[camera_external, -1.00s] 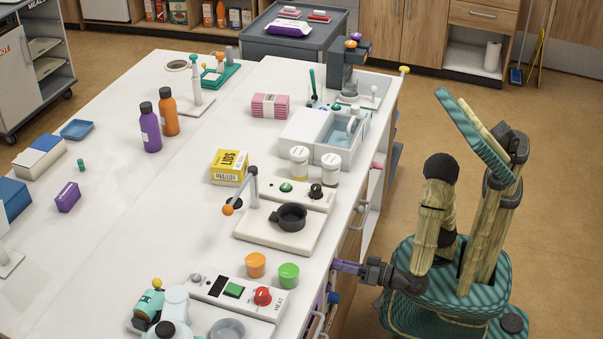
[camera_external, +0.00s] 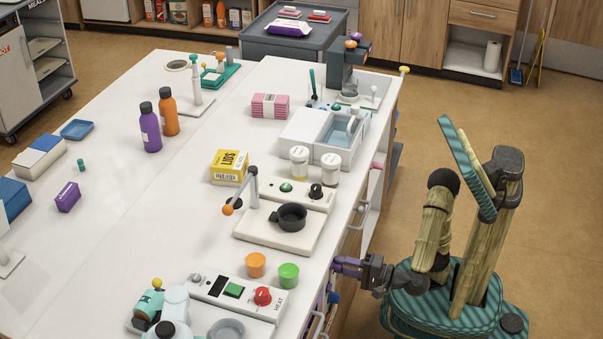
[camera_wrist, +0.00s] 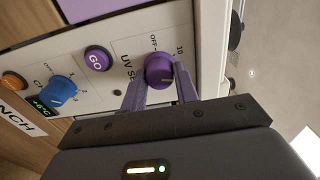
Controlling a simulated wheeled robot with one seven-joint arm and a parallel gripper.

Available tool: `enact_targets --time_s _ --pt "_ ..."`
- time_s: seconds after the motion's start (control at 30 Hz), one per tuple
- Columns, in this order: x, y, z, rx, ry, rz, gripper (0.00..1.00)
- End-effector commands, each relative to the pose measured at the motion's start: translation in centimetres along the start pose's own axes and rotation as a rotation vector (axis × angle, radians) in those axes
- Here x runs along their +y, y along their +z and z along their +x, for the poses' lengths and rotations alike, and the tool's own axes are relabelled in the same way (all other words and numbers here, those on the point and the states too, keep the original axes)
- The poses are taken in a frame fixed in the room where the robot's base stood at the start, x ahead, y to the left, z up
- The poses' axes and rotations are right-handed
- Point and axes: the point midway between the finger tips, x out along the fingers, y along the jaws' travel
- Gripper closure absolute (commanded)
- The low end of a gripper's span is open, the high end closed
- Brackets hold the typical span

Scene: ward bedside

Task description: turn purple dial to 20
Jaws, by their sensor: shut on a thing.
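The purple dial (camera_wrist: 159,72) sits on a pale panel in the wrist view, near a "UV" label, with "OFF" and "10" printed by it. A pale pointer line shows on its face; its exact reading is hard to tell. My gripper (camera_wrist: 160,88) has its two purple fingers on either side of the dial, shut on it. In the external view my gripper (camera_external: 338,266) reaches the side of the white bench at its right edge. The dial is hidden there.
A purple GO button (camera_wrist: 97,58) and a blue dial (camera_wrist: 62,90) are on the same panel. An orange knob (camera_wrist: 13,81) lies further left. The bench top (camera_external: 130,230) holds bottles, boxes and devices. Floor (camera_external: 480,110) is open behind my arm.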

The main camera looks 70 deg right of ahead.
Motion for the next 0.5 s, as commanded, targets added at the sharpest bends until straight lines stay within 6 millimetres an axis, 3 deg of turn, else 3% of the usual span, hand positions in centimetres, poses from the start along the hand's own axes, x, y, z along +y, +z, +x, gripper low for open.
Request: enact_targets --time_s 0.03,0.5 --pt "0.81 0.02 -0.04 -0.001 0.004 0.041 0.93" --pt "0.39 0.04 -0.05 0.000 0.004 0.264 0.93"
